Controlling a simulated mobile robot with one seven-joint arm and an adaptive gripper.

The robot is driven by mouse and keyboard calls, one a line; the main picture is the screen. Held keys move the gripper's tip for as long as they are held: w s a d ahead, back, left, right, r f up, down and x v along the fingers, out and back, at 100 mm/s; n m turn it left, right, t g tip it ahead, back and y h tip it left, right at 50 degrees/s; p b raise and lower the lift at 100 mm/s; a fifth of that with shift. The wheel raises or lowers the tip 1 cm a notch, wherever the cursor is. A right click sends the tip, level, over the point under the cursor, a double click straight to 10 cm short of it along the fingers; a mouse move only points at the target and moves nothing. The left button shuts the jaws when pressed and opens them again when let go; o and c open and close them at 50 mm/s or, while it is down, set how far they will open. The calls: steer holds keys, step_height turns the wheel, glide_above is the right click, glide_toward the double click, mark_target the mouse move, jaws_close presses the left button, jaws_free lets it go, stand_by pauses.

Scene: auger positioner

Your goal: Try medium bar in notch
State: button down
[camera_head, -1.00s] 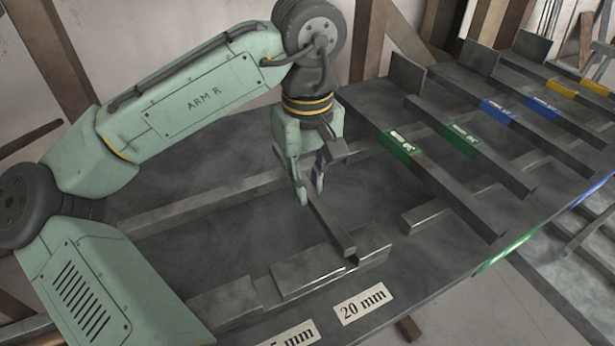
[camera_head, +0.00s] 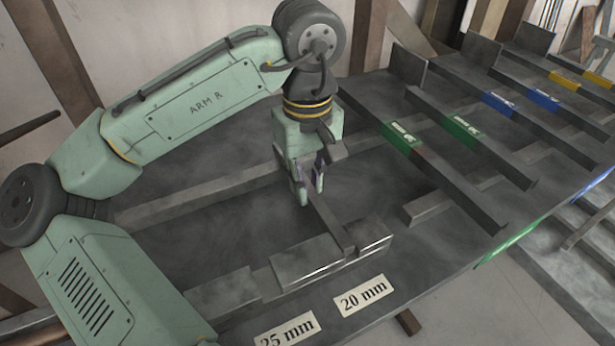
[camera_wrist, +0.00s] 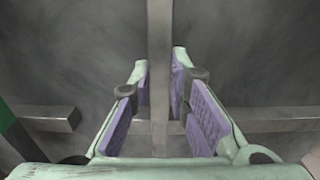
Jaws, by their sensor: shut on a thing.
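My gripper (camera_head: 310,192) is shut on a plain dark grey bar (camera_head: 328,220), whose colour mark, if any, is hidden. In the wrist view the bar (camera_wrist: 160,60) runs between the purple-padded fingers. Its near end lies at the gap of the notched gauge strip (camera_head: 305,262) beside the "20 mm" label (camera_head: 362,297). The end appears low between the blocks there; I cannot tell whether it is fully seated. Another gap, by the "25 mm" label (camera_head: 288,330), is empty.
Two green-marked bars (camera_head: 455,185) lie on supports to the right, with blue-marked bars (camera_head: 520,120) and yellow-marked bars (camera_head: 580,85) beyond. A long rail (camera_head: 200,196) crosses the table behind the gauge. A short block (camera_head: 427,206) lies right of it.

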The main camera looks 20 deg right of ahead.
steer(key=shift+f, duration=0.1)
steer(key=c, duration=1.4)
jaws_free()
steer(key=shift+c, duration=0.2)
steer(key=shift+f, duration=0.1)
step_height(320, 180, up, 12)
steer(key=shift+s, duration=0.1)
